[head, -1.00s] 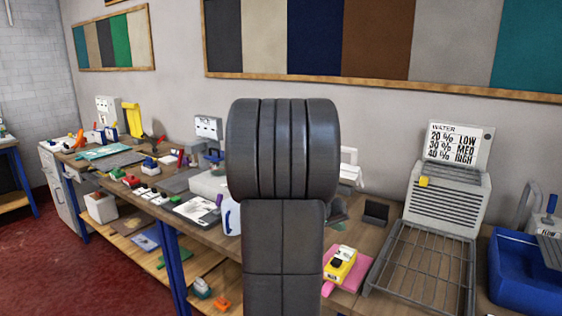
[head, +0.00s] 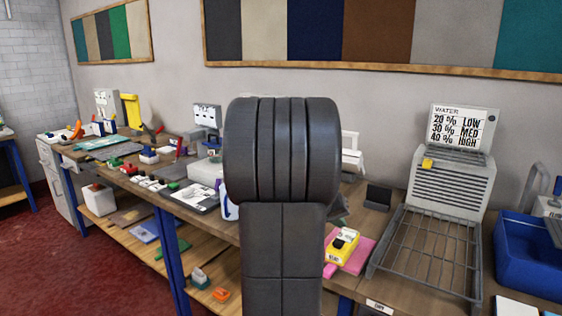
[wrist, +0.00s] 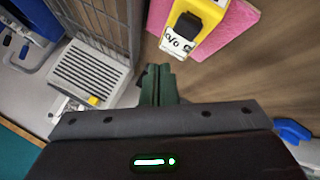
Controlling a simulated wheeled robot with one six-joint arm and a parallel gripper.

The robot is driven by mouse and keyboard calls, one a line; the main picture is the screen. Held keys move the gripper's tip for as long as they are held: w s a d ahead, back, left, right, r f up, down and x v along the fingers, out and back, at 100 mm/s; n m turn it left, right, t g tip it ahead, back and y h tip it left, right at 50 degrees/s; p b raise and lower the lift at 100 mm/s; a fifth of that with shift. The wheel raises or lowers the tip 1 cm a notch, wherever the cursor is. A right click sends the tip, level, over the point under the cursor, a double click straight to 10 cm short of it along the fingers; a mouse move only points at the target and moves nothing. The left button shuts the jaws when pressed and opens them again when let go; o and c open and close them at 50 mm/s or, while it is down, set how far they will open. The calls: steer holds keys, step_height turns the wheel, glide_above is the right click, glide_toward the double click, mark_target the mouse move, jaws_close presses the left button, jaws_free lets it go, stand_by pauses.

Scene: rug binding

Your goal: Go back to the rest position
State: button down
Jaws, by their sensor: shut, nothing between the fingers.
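My gripper (wrist: 158,71) shows in the wrist view as two dark green fingers lying together, with nothing between them. It is above the workbench, near the wire rack and the yellow device (wrist: 194,22), and looks clear of both. In the head view my dark arm stands upright in the middle and hides most of the gripper and part of the bench.
The workbench (head: 352,286) runs along the wall with many small tools. The yellow device sits on a pink pad (head: 358,258). Right of it are a wire rack (head: 425,252), a grey unit with a "WATER" sign (head: 462,128) and a blue bin (head: 530,258). Red floor (head: 100,270) is open at left.

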step_height(320, 180, up, 2)
steer(key=shift+p, duration=0.85)
step_height(320, 180, down, 3)
steer(key=shift+s+r+b, duration=0.15)
steer(key=shift+r+b, duration=0.05)
steer(key=shift+b, duration=0.75)
steer(key=shift+r+p, duration=0.6)
steer(key=shift+p, duration=0.5)
steer(key=p, duration=0.3)
steer(key=shift+r, duration=0.3)
